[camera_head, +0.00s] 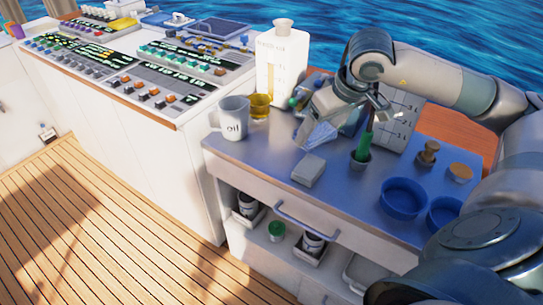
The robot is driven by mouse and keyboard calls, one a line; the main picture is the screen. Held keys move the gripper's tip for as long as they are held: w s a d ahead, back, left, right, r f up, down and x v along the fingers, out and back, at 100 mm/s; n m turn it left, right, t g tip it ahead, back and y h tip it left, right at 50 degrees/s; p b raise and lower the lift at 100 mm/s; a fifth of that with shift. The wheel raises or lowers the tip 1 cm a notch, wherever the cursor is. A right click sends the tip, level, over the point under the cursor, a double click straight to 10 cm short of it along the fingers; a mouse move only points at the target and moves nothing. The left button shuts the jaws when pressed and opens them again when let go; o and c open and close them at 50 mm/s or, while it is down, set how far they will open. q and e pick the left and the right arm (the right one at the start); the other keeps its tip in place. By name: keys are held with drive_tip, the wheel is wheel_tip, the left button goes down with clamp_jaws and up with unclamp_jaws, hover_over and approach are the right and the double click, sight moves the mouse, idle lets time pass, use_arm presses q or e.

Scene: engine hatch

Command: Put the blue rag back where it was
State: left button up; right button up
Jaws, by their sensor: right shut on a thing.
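My right gripper (312,122) reaches in from the right over the back middle of the counter, pointing down and left. It is shut on a small pale-blue thing (319,136) that looks like the blue rag. The rag is partly hidden by the fingers, and I cannot tell whether it touches the counter. A grey, folded-looking block (308,170) lies on the counter just in front of and below the gripper. My left gripper is not in view.
A white mug marked oil (232,118), a yellow glass (259,106) and a tall white canister (281,65) stand left of the gripper. A small pot (360,158) with a green-handled tool and blue bowls (403,198) stand to the right.

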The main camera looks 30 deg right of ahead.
drive_tip(key=shift+w+a+f+p, duration=0.3)
drive_tip(key=shift+w+a+f, duration=0.1)
drive_tip(key=shift+w, duration=0.2)
drive_tip(key=w+a+f+p, duration=0.1)
drive_tip(key=w+a+f, duration=0.1)
drive_tip(key=w, duration=0.1)
drive_tip(key=w+a+f+p, duration=0.1)
drive_tip(key=w+f, duration=0.1)
drive_tip(key=w+a+f, duration=0.2)
drive_tip(key=w, duration=0.1)
drive_tip(key=shift+w+a+f+p, duration=0.2)
drive_tip(key=shift+w+a+p, duration=0.1)
drive_tip(key=shift+w+p, duration=0.1)
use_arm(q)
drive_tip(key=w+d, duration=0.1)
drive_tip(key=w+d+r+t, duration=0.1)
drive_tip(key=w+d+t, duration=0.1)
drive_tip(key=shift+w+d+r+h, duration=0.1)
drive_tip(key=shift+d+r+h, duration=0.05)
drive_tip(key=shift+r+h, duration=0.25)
use_arm(e)
drive_tip(key=shift+s, duration=0.1)
drive_tip(key=shift+f+p, duration=0.55)
drive_tip(key=shift+f, duration=1.45)
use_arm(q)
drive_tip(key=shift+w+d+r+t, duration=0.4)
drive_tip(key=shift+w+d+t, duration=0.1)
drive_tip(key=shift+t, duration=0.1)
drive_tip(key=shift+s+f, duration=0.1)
